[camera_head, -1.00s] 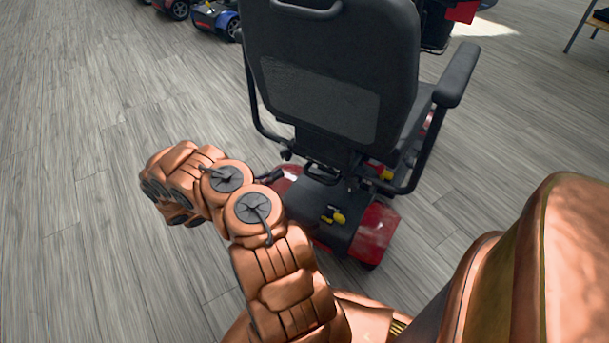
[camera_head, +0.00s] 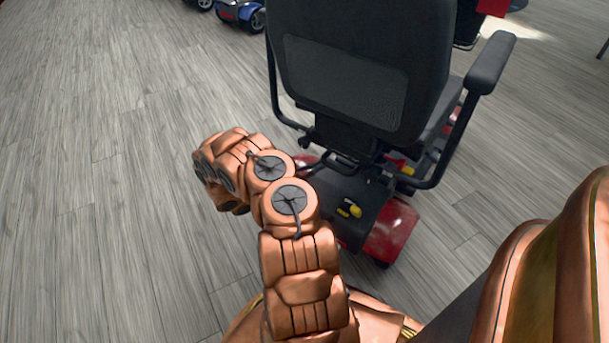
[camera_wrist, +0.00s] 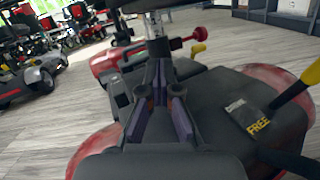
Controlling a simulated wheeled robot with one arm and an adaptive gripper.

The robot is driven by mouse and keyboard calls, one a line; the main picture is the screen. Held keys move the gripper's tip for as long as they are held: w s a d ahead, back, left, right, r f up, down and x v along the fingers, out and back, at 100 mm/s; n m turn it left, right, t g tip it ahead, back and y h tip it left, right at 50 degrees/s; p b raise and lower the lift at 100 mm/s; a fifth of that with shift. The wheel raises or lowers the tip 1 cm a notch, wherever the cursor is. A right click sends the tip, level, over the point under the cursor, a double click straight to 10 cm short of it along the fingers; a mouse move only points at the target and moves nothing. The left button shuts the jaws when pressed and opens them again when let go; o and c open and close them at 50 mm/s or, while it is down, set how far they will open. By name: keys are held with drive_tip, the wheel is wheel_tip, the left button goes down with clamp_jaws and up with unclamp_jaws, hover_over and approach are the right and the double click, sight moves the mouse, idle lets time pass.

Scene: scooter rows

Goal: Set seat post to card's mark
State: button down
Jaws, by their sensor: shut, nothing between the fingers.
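A red and black scooter with a dark high-backed seat (camera_head: 365,75) stands ahead, seen from behind. In the wrist view its silver seat post (camera_wrist: 156,28) rises at the top centre, beyond my gripper (camera_wrist: 157,68). My gripper's dark fingers with purple inner faces converge toward the post, shut and empty. I cannot tell whether the tips touch it. A red-knobbed lever (camera_wrist: 188,38) sticks out right of the post. In the head view my arm hides the gripper, and the seat hides the post. No card or mark is readable.
The scooter's dark rear cover (camera_wrist: 245,88) has a FREE label (camera_wrist: 257,124) and a yellow-ended lever (camera_wrist: 297,88) at right. An armrest (camera_head: 490,62) juts out at the seat's right. Other scooters (camera_wrist: 38,75) stand at far left. Wood floor at left is clear.

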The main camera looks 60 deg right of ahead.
sight(315, 147)
drive_tip(key=shift+s+d+r+b, duration=0.1)
drive_tip(key=shift+s+r+b, duration=0.1)
drive_tip(key=shift+r, duration=0.45)
drive_tip(key=shift+s+d+r+b, duration=0.15)
drive_tip(key=shift+s+r, duration=0.1)
drive_tip(key=shift+r, duration=0.45)
drive_tip(key=shift+s+d+r+b, duration=0.1)
drive_tip(key=shift+s+r+b, duration=0.1)
drive_tip(key=shift+r, duration=0.45)
drive_tip(key=shift+r, duration=0.15)
drive_tip(key=shift+r+p, duration=0.9)
drive_tip(key=shift+r, duration=2.15)
